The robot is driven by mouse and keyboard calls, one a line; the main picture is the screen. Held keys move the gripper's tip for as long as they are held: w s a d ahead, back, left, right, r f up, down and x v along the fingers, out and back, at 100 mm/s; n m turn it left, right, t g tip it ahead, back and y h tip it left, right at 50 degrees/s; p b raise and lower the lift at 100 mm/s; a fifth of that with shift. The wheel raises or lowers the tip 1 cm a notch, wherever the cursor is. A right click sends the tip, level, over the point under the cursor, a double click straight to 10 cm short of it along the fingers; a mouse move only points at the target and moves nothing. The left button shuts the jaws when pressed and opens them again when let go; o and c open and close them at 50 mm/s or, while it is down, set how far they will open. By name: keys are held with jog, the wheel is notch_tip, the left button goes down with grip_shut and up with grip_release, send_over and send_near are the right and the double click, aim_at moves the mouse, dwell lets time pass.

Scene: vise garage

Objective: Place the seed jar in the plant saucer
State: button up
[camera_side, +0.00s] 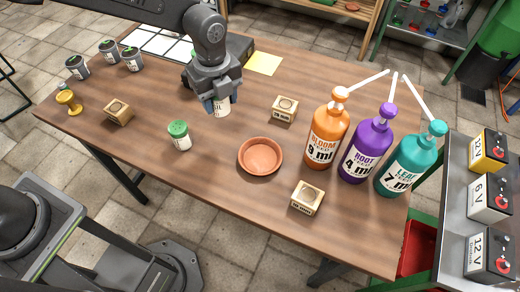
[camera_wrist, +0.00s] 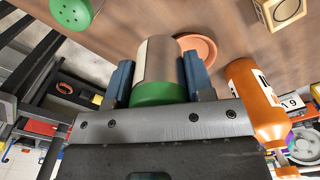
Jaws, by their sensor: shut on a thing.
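My gripper (camera_side: 219,97) is shut on a jar (camera_side: 222,108) and holds it above the table, behind and left of the saucer. In the wrist view the blue fingers grip the held jar (camera_wrist: 157,60) on both sides; its body is grey and its lid green. The plant saucer (camera_side: 260,156) is a round terracotta dish on the table, seemingly empty; the wrist view shows part of it (camera_wrist: 208,47) behind the held jar. A second green-lidded jar (camera_side: 180,135) stands left of the saucer, and its lid shows in the wrist view (camera_wrist: 72,12).
Orange (camera_side: 327,135), purple (camera_side: 367,150) and teal (camera_side: 411,165) pump bottles stand right of the saucer. Small wooden blocks lie behind (camera_side: 284,108), in front (camera_side: 306,198) and far left (camera_side: 119,112). Small pots (camera_side: 132,60) and a yellow item (camera_side: 68,99) are at the left.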

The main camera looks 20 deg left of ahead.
jog(key=d+f, duration=0.2)
jog(key=d, duration=0.1)
jog(key=s+d+f, duration=0.1)
jog(key=d+f, duration=0.1)
jog(key=d, duration=0.2)
jog(key=d+f, duration=0.2)
jog(key=d, duration=0.1)
jog(key=shift+s+d+f, duration=0.3)
jog(key=shift+s, duration=0.05)
jog(key=shift+f, duration=1.95)
jog(key=shift+f, duration=0.15)
jog(key=o, duration=0.9)
notch_tip(320, 180, up, 12)
jog(key=shift+r, duration=0.15)
